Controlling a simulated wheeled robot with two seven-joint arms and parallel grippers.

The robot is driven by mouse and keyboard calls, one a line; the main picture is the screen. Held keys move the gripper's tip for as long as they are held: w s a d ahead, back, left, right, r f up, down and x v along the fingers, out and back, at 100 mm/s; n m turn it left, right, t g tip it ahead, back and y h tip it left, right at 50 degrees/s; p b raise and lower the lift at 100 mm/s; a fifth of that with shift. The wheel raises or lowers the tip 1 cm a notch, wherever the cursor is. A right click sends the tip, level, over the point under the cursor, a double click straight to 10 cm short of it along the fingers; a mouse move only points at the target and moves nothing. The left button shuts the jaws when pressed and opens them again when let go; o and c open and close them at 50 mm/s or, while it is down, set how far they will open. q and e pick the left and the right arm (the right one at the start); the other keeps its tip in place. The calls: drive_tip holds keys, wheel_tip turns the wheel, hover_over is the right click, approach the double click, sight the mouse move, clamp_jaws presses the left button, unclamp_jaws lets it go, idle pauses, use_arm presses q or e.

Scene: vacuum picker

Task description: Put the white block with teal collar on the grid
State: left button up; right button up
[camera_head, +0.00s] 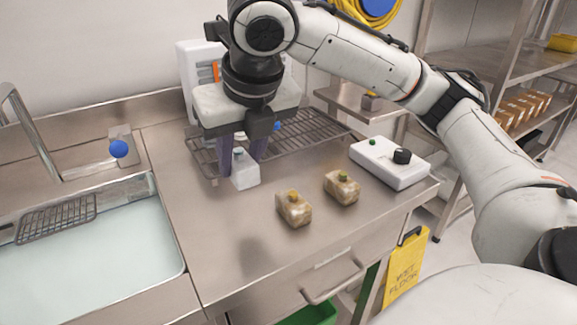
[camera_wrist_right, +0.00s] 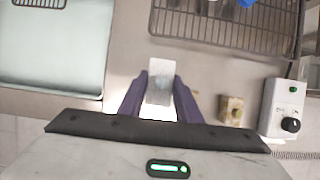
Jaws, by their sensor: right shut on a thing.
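The white block with teal collar (camera_head: 245,172) is between the purple fingers of my right gripper (camera_head: 243,158), which is shut on it. In the right wrist view the block (camera_wrist_right: 160,82) shows as a pale shape between the fingertips (camera_wrist_right: 160,100). The grid (camera_head: 318,128) is a dark wire rack on the steel counter, behind and to the right of the block. It also shows in the right wrist view (camera_wrist_right: 225,27), beyond the fingertips. I cannot tell whether the block touches the counter. My left gripper is out of view.
Two brownish blocks, one nearer (camera_head: 294,210) and one to its right (camera_head: 342,188), stand on the counter. A white control box (camera_head: 390,163) with a black knob is at the right. A sink (camera_head: 90,265) with a smaller rack (camera_head: 57,217) lies left. A white machine stands behind my gripper.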

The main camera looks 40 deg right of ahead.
wheel_tip(320, 180, down, 5)
drive_tip(key=shift+f+b, duration=0.15)
drive_tip(key=shift+b, duration=0.35)
wheel_tip(320, 180, down, 4)
drive_tip(key=shift+r+b, duration=0.1)
drive_tip(key=shift+b, duration=0.45)
drive_tip(key=shift+r, duration=0.1)
drive_tip(key=o, duration=1)
drive_tip(key=shift+o, duration=0.4)
